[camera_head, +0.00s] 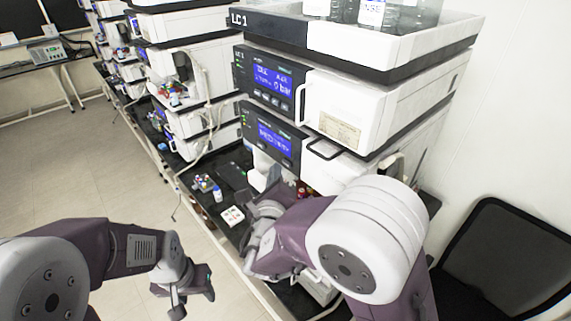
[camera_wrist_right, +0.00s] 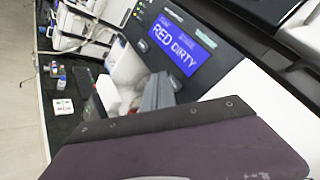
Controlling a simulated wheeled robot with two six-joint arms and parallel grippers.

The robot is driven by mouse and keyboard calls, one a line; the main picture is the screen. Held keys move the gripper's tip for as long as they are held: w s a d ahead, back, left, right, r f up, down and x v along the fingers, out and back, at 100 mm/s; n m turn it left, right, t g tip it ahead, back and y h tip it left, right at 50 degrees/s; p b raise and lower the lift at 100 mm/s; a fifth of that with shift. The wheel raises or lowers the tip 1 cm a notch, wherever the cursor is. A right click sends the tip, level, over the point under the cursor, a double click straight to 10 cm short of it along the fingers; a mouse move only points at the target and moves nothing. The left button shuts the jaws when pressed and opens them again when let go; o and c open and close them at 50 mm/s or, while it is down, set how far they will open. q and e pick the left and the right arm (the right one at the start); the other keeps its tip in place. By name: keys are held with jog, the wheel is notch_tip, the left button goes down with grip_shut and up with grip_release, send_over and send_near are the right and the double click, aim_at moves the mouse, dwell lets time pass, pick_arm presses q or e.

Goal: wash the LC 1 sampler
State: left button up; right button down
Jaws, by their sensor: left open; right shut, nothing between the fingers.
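The LC 1 stack carries the label LC 1 on its top tray. Its lower unit with a blue screen, which I take as the sampler (camera_head: 273,140), shows "RED DIRTY" on its screen in the right wrist view (camera_wrist_right: 181,44). My right gripper (camera_head: 262,212) is shut and empty, low in front of the stack beneath that screen; my own arm partly hides it. In the right wrist view my purple gripper body covers the lower part, and I cannot tell whether it touches the unit. My left gripper (camera_head: 185,290) is open and empty over the floor at lower left.
A white card with coloured marks (camera_head: 232,215) lies on the black bench. A small blue-capped bottle (camera_head: 218,194) and several small vials stand beyond it. Above the sampler is a unit reading 0 bar (camera_head: 272,80). More stacks line the bench. A black chair (camera_head: 515,255) is at right.

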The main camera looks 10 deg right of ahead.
dwell(0.8)
jog(key=shift+w+d, duration=0.3)
jog(key=shift+d, duration=0.1)
jog(key=shift+w+d, duration=0.2)
jog(key=shift+d, duration=0.1)
dwell(0.8)
jog(key=shift+a, duration=0.1)
jog(key=shift+s+a, duration=0.5)
jog(key=shift+a, duration=0.1)
jog(key=s+a, duration=0.1)
jog(key=a, duration=0.1)
jog(key=s+a, duration=0.2)
dwell(0.4)
